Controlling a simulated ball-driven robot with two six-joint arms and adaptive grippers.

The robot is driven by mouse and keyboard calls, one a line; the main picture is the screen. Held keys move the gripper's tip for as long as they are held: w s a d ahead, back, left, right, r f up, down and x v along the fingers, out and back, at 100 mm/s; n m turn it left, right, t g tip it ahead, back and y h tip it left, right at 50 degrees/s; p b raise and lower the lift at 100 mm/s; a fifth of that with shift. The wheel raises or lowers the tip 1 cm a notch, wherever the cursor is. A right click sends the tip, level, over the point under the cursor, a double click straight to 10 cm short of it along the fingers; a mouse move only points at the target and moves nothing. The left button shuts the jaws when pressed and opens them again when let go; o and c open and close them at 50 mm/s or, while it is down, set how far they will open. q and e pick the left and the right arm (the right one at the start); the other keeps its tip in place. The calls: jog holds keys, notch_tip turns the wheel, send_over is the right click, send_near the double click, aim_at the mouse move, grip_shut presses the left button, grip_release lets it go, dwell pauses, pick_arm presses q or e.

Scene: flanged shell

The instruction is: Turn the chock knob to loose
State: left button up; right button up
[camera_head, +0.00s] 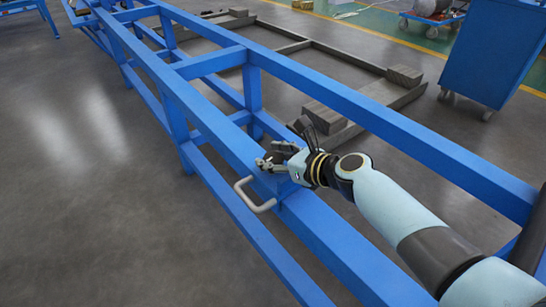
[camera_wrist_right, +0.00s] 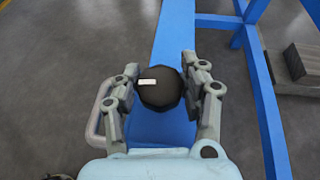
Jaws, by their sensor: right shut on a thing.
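The chock knob (camera_wrist_right: 160,90) is a dark round knob with a small white mark on its upper left, in the middle of the right wrist view. My right gripper (camera_wrist_right: 161,92) has its two fingers on either side of the knob and is shut on it. In the head view my right gripper (camera_head: 272,163) is over the near blue rail, and the knob is mostly hidden by the fingers. A pale curved handle (camera_head: 254,196) sticks out from the rail's side just below the gripper. It also shows at the left in the right wrist view (camera_wrist_right: 97,120). My left gripper is not in view.
The blue frame (camera_head: 215,62) has long parallel rails joined by crossbars. Grey beams and blocks (camera_head: 404,75) lie on the floor beyond it. A blue wheeled cabinet (camera_head: 492,50) stands at the upper right. The floor at the left is clear.

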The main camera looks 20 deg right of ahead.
jog(key=n+g+y+b, duration=0.2)
jog(key=n, duration=0.1)
jog(key=n+g+y+b, duration=0.1)
jog(key=n+g+y, duration=0.1)
jog(key=shift+d+f+n+g+y+b, duration=0.1)
jog(key=shift+f+n+g+y+b, duration=0.1)
jog(key=shift+n+g+y+b, duration=0.2)
jog(key=n+g+y+b, duration=0.2)
jog(key=n+g+b, duration=0.2)
jog(key=g, duration=0.1)
jog(key=shift+n, duration=0.4)
jog(key=shift+n+g, duration=0.3)
jog(key=shift+g, duration=0.1)
jog(key=shift+r+n+g+b, duration=0.1)
jog(key=shift+n+g+b, duration=0.2)
jog(key=shift+b, duration=0.2)
jog(key=shift+g, duration=0.3)
jog(key=shift+n, duration=0.3)
jog(key=o, duration=0.8)
jog(key=shift+c, duration=0.2)
jog(key=o, duration=0.4)
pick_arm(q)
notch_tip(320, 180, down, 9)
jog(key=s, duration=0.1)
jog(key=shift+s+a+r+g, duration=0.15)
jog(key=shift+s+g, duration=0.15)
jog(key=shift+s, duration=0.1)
pick_arm(e)
jog(key=shift+o, duration=0.2)
